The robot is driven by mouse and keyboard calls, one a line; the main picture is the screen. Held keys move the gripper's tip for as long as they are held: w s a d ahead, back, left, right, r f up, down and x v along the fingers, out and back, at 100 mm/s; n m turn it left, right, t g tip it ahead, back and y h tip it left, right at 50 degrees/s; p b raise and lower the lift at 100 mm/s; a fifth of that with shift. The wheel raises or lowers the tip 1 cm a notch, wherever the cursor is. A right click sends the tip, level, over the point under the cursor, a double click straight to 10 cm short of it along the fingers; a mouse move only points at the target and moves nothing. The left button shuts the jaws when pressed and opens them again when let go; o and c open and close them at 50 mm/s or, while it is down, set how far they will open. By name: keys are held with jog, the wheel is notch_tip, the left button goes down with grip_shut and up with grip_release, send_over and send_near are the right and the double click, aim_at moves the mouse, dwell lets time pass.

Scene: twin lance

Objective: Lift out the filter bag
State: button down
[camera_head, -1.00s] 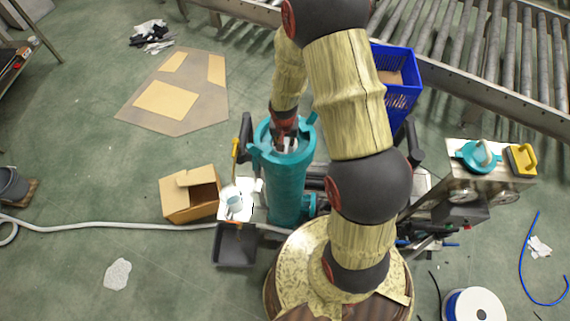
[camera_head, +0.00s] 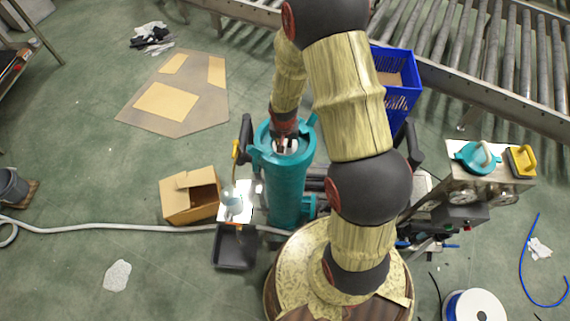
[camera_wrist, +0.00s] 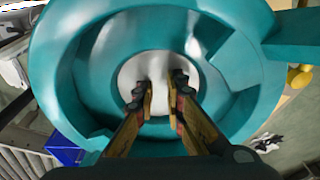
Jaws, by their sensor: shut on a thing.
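The teal filter housing (camera_head: 287,190) stands upright with its top open. My gripper (camera_wrist: 160,88) reaches down into its mouth, with its two fingers around the middle of the white filter bag (camera_wrist: 140,72). The gripper is shut on part of the bag's top, though the exact contact is hard to see between the fingers. In the wrist view the teal rim (camera_wrist: 60,75) surrounds the bag and fingers. In the head view my gripper (camera_head: 285,143) is at the mouth, and the bag's lower part is hidden in the housing.
A teal lid (camera_head: 478,157) and a yellow object (camera_head: 521,160) sit on a bench at right. A black tray (camera_head: 235,247) and an open cardboard box (camera_head: 190,197) are left of the housing. A blue crate (camera_head: 397,95) stands behind, near the roller conveyor (camera_head: 490,50).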

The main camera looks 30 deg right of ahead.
jog(key=shift+s+f, duration=0.45)
jog(key=shift+s, duration=0.1)
jog(key=r+p, duration=0.1)
jog(key=r, duration=0.1)
jog(key=r+p, duration=0.1)
jog(key=r, duration=0.1)
jog(key=w+r+p, duration=0.1)
jog(key=p, duration=0.1)
jog(key=shift+d+r, duration=0.1)
jog(key=shift+r, duration=0.3)
notch_tip(320, 180, up, 3)
jog(key=shift+r+p, duration=0.1)
jog(key=shift+p, duration=0.95)
notch_tip(320, 180, up, 13)
jog(key=p, duration=0.8)
jog(key=shift+r, duration=0.2)
jog(key=shift+w, duration=0.1)
notch_tip(320, 180, up, 12)
jog(key=p, duration=0.7)
jog(key=shift+f, duration=0.2)
